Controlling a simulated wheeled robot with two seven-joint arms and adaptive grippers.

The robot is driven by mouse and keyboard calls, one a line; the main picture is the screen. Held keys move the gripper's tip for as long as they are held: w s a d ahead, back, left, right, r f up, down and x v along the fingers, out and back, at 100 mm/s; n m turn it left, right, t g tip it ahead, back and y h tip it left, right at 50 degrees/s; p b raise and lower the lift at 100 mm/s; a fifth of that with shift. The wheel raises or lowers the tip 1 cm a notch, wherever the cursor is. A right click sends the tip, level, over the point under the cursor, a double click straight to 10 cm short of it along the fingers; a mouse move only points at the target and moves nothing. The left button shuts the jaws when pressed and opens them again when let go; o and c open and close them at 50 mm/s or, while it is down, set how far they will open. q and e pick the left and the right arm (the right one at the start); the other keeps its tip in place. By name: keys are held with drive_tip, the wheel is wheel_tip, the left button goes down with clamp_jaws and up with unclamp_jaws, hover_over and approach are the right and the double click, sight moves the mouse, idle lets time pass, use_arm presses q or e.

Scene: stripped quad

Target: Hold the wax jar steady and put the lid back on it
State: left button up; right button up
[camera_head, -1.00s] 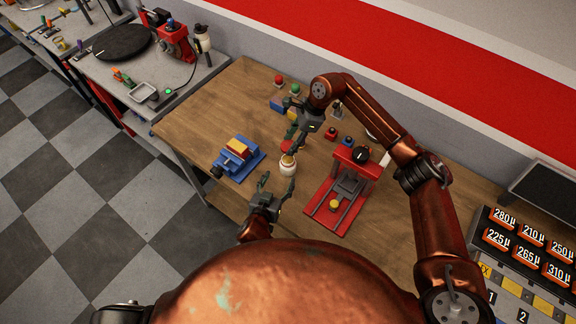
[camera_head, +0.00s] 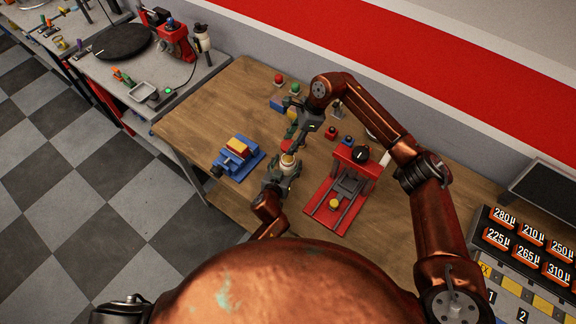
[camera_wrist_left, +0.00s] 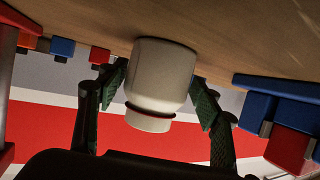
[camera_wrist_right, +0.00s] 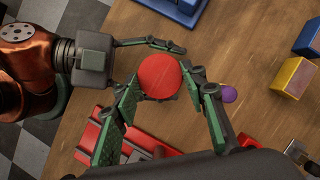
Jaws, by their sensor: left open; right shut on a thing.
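The white wax jar (camera_head: 287,168) stands upright on the bench, its yellowish top showing in the head view. In the left wrist view the jar (camera_wrist_left: 160,75) appears upside down between the fingers. My left gripper (camera_head: 284,172) is open around the jar, one finger on each side; whether either touches it I cannot tell. My right gripper (camera_wrist_right: 160,85) is shut on the red round lid (camera_wrist_right: 160,72), held between its fingertips. In the head view the lid (camera_head: 287,143) shows beside my right gripper, just behind the jar. The lid hides the jar in the right wrist view.
A blue vise-like fixture (camera_head: 238,160) stands left of the jar. A red press-like fixture (camera_head: 340,198) stands close on the right. Small coloured blocks and knobs, including a red knob (camera_head: 279,80), sit behind. The bench's front left is bare wood.

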use_arm(q)
drive_tip(key=shift+c, duration=0.4)
drive_tip(key=c, duration=1.5)
use_arm(e)
hover_over(286, 158)
drive_tip(key=d, duration=0.1)
drive_tip(key=shift+d+f, duration=0.1)
drive_tip(key=shift+f, duration=2.35)
drive_tip(key=shift+f, duration=0.9)
use_arm(q)
clamp_jaws()
use_arm(e)
drive_tip(key=shift+f, duration=0.55)
